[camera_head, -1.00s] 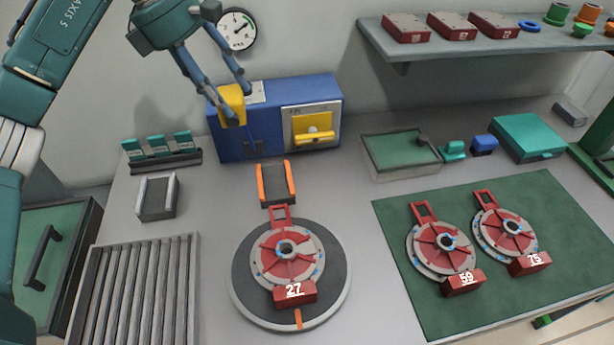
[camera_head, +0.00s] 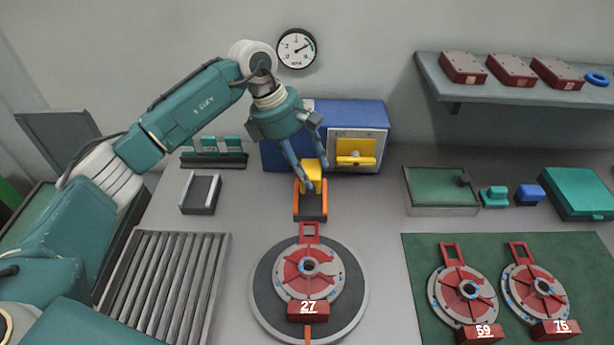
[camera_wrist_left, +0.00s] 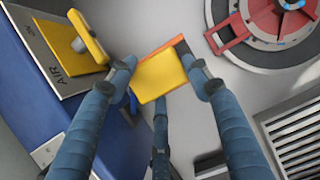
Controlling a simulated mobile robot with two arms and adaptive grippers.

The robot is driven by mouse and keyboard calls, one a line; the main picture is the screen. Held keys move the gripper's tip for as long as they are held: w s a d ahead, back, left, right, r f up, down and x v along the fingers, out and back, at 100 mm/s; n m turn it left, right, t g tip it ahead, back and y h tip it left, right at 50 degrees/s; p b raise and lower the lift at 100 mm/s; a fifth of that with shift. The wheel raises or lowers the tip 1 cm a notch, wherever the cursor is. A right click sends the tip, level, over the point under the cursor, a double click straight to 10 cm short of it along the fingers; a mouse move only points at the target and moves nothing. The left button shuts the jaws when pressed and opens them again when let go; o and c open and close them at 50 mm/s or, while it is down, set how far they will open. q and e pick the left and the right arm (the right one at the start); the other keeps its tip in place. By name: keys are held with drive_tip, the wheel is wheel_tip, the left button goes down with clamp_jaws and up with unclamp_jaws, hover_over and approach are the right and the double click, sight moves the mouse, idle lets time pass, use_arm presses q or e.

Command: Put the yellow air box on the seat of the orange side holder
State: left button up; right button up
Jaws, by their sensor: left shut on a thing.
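The yellow air box (camera_head: 314,171) is between the fingers of my left gripper (camera_head: 311,184), which is shut on it. In the head view it is at the back end of the orange side holder (camera_head: 311,209), a dark seat with orange side rails. In the left wrist view the yellow air box (camera_wrist_left: 158,76) shows between the blue fingers and covers most of the holder; only a strip of orange rail (camera_wrist_left: 163,47) shows. I cannot tell whether the box touches the seat. My right gripper is not in view.
A blue cabinet (camera_head: 283,152) with a yellow-handled panel (camera_head: 355,150) stands just behind. A round turntable (camera_head: 265,308) with red disc unit 27 (camera_head: 309,283) lies in front. A grey-sided holder (camera_head: 200,194) and a roller rack (camera_head: 163,275) are to the left.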

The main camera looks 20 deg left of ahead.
use_arm(q)
drive_tip(key=shift+f, duration=0.55)
wheel_tip(320, 180, down, 4)
drive_tip(key=shift+r+p, duration=0.1)
drive_tip(key=shift+p, duration=0.5)
drive_tip(key=o, duration=1.4)
drive_tip(key=shift+c, duration=0.2)
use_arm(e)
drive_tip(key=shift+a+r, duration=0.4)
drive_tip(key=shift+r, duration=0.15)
